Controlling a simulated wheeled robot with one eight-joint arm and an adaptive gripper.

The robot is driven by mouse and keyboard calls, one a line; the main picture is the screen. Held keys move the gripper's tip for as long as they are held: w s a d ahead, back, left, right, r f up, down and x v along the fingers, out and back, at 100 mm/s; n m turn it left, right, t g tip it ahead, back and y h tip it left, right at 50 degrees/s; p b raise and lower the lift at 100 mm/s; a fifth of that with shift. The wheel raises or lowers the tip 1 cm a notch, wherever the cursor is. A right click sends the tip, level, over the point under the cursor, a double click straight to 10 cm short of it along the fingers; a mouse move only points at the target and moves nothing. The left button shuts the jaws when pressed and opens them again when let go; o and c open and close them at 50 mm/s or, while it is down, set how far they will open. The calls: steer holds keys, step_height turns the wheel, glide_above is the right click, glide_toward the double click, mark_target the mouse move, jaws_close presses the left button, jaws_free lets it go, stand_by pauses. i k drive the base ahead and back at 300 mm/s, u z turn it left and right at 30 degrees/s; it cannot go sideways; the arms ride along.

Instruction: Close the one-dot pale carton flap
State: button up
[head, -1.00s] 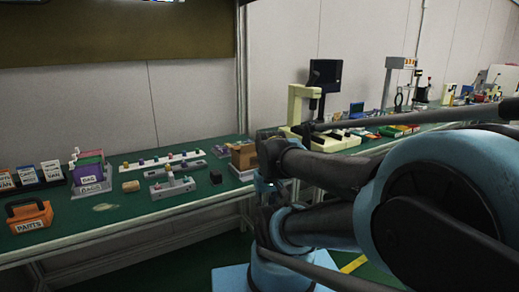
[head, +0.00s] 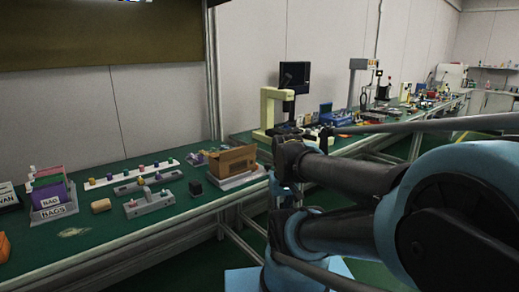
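A brown carton (head: 232,162) stands on a pale base near the right end of the near green bench in the head view. Its far side rises higher than its front, but I cannot make out a raised flap or any dots, nor tell whether it is the pale one-dot carton. My arm crosses the right half of the picture, to the right of the carton and apart from it. My gripper is not visible.
Left of the carton are a small black block (head: 196,187), fixtures with coloured knobs, a tan block (head: 101,206) and a labelled bin (head: 52,213). A cream instrument (head: 270,110) and crowded benches stretch to the right. Green floor shows below.

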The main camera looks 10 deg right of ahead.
mark_target(229, 155)
steer(key=z, duration=0.25)
steer(key=k, duration=1.6)
steer(key=u, duration=1.1)
steer(key=i, duration=1.05)
